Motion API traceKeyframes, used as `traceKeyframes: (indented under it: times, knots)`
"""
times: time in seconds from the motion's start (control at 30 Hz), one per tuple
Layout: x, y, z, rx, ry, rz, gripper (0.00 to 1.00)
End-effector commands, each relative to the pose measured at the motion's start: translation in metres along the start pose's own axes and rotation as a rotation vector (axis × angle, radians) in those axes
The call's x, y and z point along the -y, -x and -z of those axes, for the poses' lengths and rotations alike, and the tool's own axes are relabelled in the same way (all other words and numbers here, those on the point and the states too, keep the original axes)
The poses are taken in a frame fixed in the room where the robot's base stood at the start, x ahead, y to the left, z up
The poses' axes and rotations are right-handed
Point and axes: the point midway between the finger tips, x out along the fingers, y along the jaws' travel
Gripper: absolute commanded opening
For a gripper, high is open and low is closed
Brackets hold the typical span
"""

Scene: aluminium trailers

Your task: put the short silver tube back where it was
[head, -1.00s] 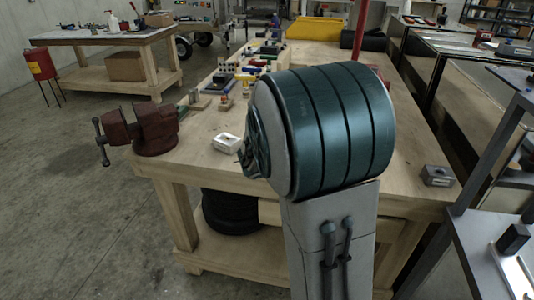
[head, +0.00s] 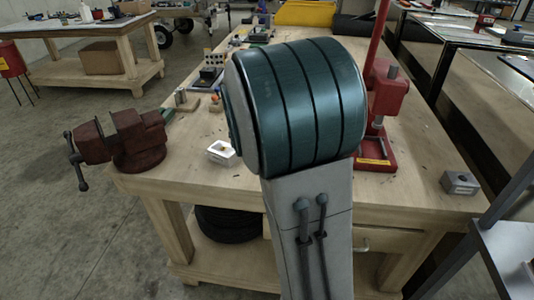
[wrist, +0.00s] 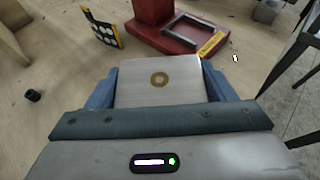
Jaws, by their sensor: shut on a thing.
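My gripper (wrist: 160,88) shows in the wrist view, its two blue fingers shut on a silver, flat-faced piece (wrist: 135,92). That piece has a brass-coloured ring around a small hole on its face. I cannot tell from this angle whether it is the short silver tube, as its sides and lower end are hidden. My gripper is over the wooden bench, near the red press. In the head view my own arm hides the gripper and what it holds.
The bench (head: 415,205) carries a red press (head: 385,100), a dark red vise (head: 125,142), a white block (head: 222,152) and a grey metal block (head: 460,183). A yellow-edged holed plate (wrist: 101,28) and a small black piece (wrist: 32,96) show in the wrist view. The bench's front right is mostly clear.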

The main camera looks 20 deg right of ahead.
Motion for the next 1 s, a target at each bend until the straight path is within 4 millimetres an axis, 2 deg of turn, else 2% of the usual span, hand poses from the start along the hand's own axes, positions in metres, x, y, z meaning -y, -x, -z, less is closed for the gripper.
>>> traceKeyframes:
  times: [0.3, 0.5, 0.77, 1.0]
  knots:
    - [-0.054, 0.017, 0.046, 0.003, 0.007, -0.006, 0.46]
    - [-0.082, 0.023, 0.07, 0.003, 0.004, -0.003, 0.46]
    - [-0.092, 0.024, 0.084, 0.001, 0.002, -0.001, 0.46]
    - [-0.092, 0.011, 0.114, 0.002, 0.005, -0.001, 0.46]
